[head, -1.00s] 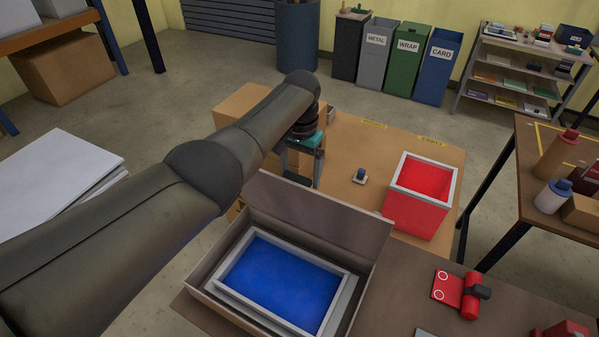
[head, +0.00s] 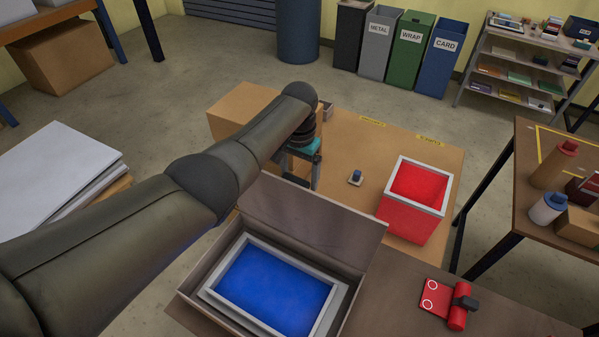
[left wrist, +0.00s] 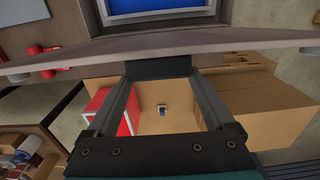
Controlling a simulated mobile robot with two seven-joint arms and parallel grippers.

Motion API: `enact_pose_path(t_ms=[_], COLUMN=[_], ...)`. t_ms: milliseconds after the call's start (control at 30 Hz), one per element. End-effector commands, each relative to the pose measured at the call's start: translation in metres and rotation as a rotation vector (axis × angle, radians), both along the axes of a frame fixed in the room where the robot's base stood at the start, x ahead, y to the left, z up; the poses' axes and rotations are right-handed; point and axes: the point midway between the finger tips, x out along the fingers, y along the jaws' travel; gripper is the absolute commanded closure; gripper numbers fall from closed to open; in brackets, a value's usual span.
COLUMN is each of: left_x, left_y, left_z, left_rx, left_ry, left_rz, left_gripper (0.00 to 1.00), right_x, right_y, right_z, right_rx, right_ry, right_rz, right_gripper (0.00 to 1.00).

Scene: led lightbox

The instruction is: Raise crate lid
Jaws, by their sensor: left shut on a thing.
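The crate (head: 184,287) is an open grey-brown box at the bottom centre of the head view. Inside it lies a light-grey frame around a bright blue panel (head: 272,290). Its lid (head: 310,228) stands steeply up along the far side; its edge also crosses the left wrist view (left wrist: 250,42). My left gripper (head: 301,180) is behind the lid in the head view, its fingertips partly hidden. In the left wrist view the fingers (left wrist: 158,68) meet at the lid's edge, shut on it. My right gripper is out of view.
A red open box (head: 408,215) with a pale rim and a small blue-topped piece (head: 356,178) stand on the tan table (head: 385,145) beyond the lid. A red clamp-like item (head: 455,305) lies right of the crate. A cardboard box (head: 235,105) is behind my left arm.

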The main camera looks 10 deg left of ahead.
Motion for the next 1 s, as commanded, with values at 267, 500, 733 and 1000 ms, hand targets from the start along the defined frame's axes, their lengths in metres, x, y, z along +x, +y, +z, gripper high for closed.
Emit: enact_pose_path(t_ms=[267, 500, 733, 1000], left_x=[-0.006, -0.005, -0.003, -0.003], left_y=[0.001, 0.001, 0.000, 0.001], left_z=[-0.009, -0.006, 0.010, 0.059], left_rx=[0.002, 0.001, -0.001, 0.000], left_ry=[0.017, 0.014, 0.010, 0.008], left_rz=[0.003, 0.002, 0.001, 0.001], left_gripper=[0.00, 0.00, 0.00, 0.00], right_x=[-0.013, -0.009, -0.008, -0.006], right_y=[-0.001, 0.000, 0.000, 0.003], right_z=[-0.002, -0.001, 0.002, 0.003], right_rx=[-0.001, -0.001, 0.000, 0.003], right_ry=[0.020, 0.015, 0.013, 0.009], right_rz=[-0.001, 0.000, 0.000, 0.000], right_gripper=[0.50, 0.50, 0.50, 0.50])
